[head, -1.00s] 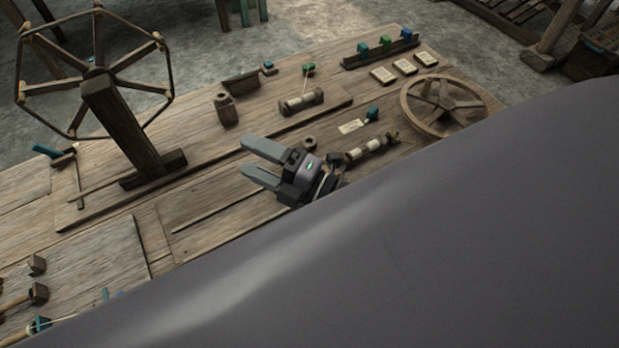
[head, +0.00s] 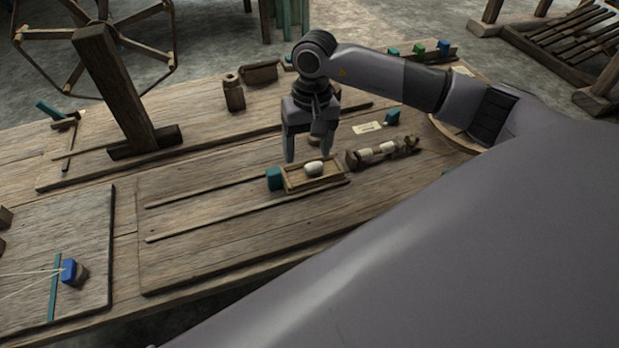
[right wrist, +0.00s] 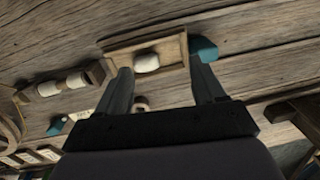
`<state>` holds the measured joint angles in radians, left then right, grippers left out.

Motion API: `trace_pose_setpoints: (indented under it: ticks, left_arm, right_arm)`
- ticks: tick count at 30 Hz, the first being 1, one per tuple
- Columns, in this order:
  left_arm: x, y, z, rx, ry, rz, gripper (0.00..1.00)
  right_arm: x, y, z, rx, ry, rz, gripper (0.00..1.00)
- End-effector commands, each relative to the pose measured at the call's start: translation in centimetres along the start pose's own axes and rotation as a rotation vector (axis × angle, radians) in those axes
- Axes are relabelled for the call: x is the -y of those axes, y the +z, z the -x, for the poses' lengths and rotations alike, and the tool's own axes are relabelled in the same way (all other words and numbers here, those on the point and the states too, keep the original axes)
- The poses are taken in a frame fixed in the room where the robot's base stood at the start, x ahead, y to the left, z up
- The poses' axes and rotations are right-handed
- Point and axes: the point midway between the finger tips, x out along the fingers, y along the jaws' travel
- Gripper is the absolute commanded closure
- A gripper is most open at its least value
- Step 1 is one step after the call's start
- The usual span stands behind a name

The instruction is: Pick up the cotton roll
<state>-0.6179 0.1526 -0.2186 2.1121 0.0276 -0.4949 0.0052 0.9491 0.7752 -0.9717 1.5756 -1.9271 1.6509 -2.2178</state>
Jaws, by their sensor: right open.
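The cotton roll (head: 314,168) is a small white roll lying in a shallow wooden tray (head: 330,182) on the table. In the right wrist view the cotton roll (right wrist: 146,63) shows in the tray (right wrist: 177,49), ahead of and between my fingers. My right gripper (head: 308,158) is open, pointing down, just behind and above the tray. It also shows in the right wrist view (right wrist: 164,78) with its fingers wide apart and nothing between them. My left gripper is not in view.
A teal block (head: 274,178) sits at the tray's left end. A wooden holder with white spools (head: 366,154) lies to the right. A wooden post (head: 112,85) with a wheel stands at the left. The boards in front of the tray are clear.

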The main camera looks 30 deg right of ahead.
Motion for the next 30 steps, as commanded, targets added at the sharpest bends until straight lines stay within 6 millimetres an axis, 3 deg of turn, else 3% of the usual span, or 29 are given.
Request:
trace_pose_setpoints:
  ticks: [1,5,13,21,28,29,30]
  left_arm:
    - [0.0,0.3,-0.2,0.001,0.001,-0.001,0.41]
    - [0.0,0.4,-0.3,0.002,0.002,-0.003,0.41]
    - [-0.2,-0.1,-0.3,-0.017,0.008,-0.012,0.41]
    - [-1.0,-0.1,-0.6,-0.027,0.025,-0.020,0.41]
    - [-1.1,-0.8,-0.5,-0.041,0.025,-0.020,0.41]
    - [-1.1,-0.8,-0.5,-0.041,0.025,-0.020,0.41]
    - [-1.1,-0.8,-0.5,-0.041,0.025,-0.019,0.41]
  right_arm:
    - [-1.0,-0.6,0.2,-0.019,0.040,0.017,0.31]
    - [-2.1,-1.1,0.1,-0.032,0.086,0.040,0.31]
    - [-2.2,-1.4,-2.4,-0.031,0.083,0.041,0.31]
    - [-2.6,-1.8,-6.2,-0.030,0.082,0.040,0.31]
    - [-2.6,-1.9,-6.4,-0.032,0.082,0.040,0.31]
    - [-2.6,-1.9,-6.4,-0.032,0.081,0.040,0.35]
    - [-2.6,-1.9,-6.4,-0.032,0.082,0.040,0.48]
